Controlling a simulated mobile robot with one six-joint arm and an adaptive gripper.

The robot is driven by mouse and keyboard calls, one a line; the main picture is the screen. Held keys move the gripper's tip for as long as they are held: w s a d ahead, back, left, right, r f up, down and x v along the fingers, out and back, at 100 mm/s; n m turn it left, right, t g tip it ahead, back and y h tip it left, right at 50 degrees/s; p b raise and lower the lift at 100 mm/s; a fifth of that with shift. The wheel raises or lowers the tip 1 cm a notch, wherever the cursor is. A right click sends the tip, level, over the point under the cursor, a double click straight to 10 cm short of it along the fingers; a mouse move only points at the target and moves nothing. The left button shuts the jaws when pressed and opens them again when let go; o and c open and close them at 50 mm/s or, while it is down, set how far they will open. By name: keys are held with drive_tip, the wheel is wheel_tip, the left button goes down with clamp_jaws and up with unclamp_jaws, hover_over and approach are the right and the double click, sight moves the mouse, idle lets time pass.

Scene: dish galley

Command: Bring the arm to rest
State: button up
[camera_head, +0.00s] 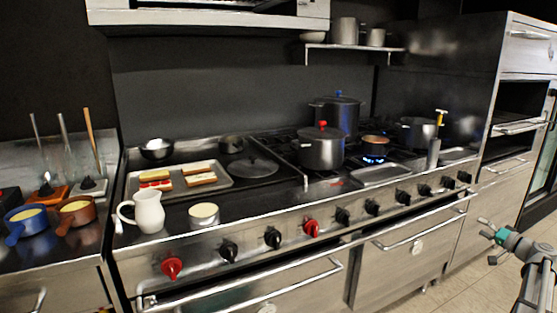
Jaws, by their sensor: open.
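My gripper (486,239) is at the lower right, at the end of my grey arm with a teal band. Its fingers are spread apart, with nothing seen between them. It points left and hangs in front of the stainless cabinet fronts and floor, apart from the range (330,215). The lower part of my arm is cut off by the picture's edge.
The range top holds a white pitcher (149,212), a tray (133,186) with sandwiches, a red-knobbed pot (321,152) and a small copper pan (375,146) over a blue flame. Oven handles (420,231) stick out. The floor (470,290) beside my arm looks clear.

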drive_tip(key=a+f+n+g, duration=0.1)
drive_tip(key=a+f+g, duration=0.25)
drive_tip(key=a, duration=0.85)
drive_tip(key=a+f+n+g, duration=0.2)
drive_tip(key=a+f+g, duration=0.15)
drive_tip(key=a, duration=0.85)
drive_tip(key=a+f+n+g, duration=0.1)
drive_tip(key=a+f+g, duration=0.3)
drive_tip(key=a, duration=0.8)
drive_tip(key=s+a+f+n+g+h, duration=0.1)
drive_tip(key=s+a+f+g+h, duration=0.25)
drive_tip(key=s+a, duration=0.65)
drive_tip(key=s+a+f+n+g+h, duration=0.1)
drive_tip(key=s+a+f+g+h, duration=0.2)
drive_tip(key=s+a, duration=0.7)
wheel_tip(320, 180, up, 27)
drive_tip(key=p, duration=2.8)
drive_tip(key=shift+s+a+t, duration=0.2)
drive_tip(key=shift+t, duration=0.25)
drive_tip(key=shift+h, duration=0.25)
